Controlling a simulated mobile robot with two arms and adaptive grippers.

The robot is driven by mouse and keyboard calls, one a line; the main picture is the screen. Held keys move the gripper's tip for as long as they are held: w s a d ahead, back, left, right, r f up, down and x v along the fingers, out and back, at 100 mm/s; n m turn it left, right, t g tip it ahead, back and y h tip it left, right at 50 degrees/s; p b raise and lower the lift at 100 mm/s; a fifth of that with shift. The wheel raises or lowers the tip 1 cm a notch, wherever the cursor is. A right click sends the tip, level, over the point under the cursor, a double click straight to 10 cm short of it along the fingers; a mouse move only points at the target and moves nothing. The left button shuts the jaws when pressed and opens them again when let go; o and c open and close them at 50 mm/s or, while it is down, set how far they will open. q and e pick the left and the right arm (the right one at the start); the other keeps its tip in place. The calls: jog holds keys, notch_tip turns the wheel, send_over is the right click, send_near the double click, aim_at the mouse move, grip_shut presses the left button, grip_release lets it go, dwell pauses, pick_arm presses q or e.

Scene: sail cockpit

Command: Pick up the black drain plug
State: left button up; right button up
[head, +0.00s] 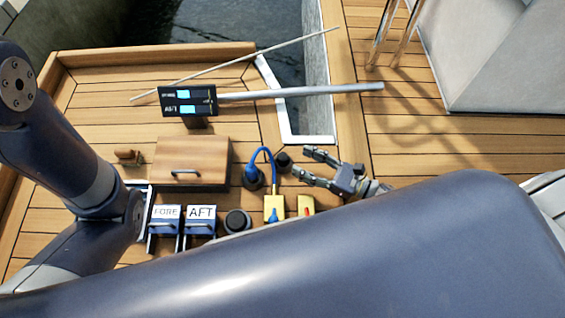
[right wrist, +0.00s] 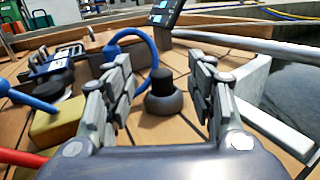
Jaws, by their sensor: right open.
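The black drain plug (head: 283,160) stands on the wooden deck just right of the blue hose loop. In the right wrist view the plug (right wrist: 163,95) is a round black base with a narrower knob on top, upright between my two fingers and beyond them. My right gripper (head: 303,163) is open and empty, with its fingertips pointing left toward the plug. A gap still shows between the fingers and the plug on both sides. My left arm comes in from the left, but its gripper cannot be made out.
A blue hose (head: 262,153) curves up close left of the plug. Yellow boxes (head: 274,207), a round black fitting (head: 237,221) and panels marked FORE (head: 166,213) and AFT (head: 201,213) stand nearer. A wooden box (head: 193,153) is left. The tiller (head: 300,92) crosses behind.

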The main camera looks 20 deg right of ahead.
aim_at(288, 159)
jog(key=shift+f+b, duration=0.65)
jog(key=shift+f, duration=0.75)
jog(key=b+x, duration=0.2)
jog(key=x, duration=0.5)
jog(key=shift+w+a, duration=0.15)
jog(key=shift+r, duration=0.1)
jog(key=c, duration=1.1)
